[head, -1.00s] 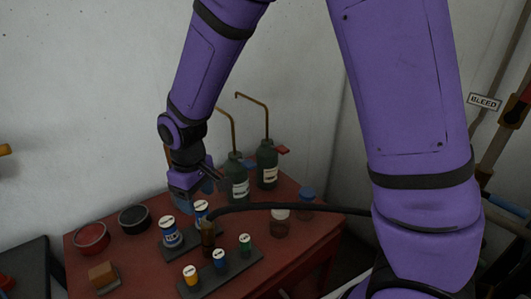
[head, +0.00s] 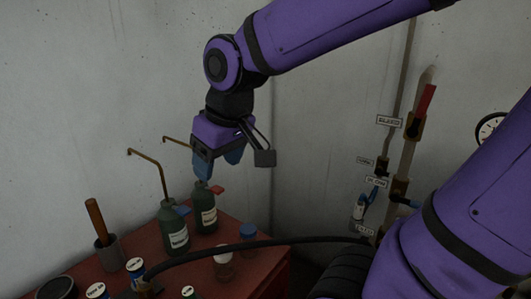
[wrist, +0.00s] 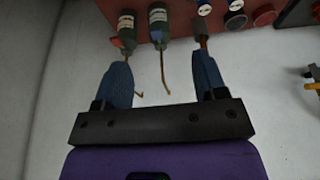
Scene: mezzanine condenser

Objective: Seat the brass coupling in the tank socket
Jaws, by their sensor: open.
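My gripper (head: 218,168) is open, fingers pointing down, in the air above the two green bottles in the head view. In the wrist view its blue fingers (wrist: 163,78) stand apart with nothing held between them. A black hose (head: 280,242) arcs across the red table. I cannot identify the tank socket; labelled pipe fittings (head: 372,195) are on the right wall.
Green bottles (head: 172,232) (head: 205,212) with brass spouts stand on the red table (head: 255,265). A cup with a wooden handle (head: 97,222) is left. Air around my gripper is clear.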

